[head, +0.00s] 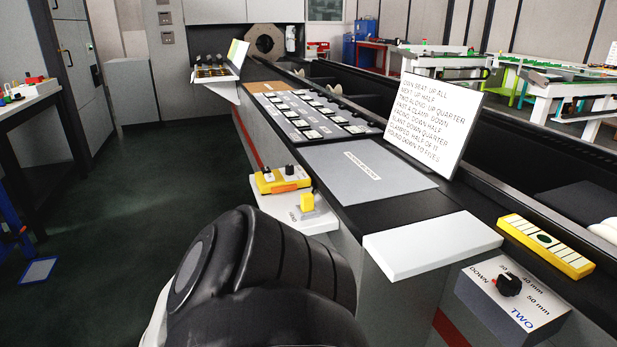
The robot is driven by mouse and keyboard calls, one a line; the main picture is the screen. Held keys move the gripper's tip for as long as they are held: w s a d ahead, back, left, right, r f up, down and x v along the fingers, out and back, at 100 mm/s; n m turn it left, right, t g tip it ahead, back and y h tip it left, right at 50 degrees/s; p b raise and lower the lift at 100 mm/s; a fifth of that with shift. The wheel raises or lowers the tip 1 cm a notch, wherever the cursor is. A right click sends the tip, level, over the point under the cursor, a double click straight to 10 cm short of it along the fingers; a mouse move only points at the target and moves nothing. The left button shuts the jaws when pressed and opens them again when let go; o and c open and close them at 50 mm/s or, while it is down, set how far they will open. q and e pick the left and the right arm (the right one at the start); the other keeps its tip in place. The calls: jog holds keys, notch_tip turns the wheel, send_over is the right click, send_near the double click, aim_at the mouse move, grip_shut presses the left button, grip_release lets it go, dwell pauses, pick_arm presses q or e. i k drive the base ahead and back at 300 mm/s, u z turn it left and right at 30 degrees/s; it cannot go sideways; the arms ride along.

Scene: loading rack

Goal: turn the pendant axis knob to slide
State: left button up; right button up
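A small yellow box with an orange part and dark knobs (283,181), which looks like the pendant, lies on a white shelf (318,222) at the side of the long bench. The axis markings and the knob's setting are too small to read. A large black link of my own arm fills the lower middle of the head view, just in front of the shelf. Neither of my grippers shows.
A grey box marked TWO (512,298) with a black knob (508,285) sits at lower right, below a yellow slotted block (545,246). A white sign with text (433,118) stands on the bench. Dark floor (150,210) is open to the left.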

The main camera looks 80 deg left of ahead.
aim_at(288, 168)
jog(key=u, duration=2.15)
jog(key=k, duration=0.2)
jog(key=u, duration=1.25)
jog(key=i, duration=1.15)
jog(key=z, duration=0.25)
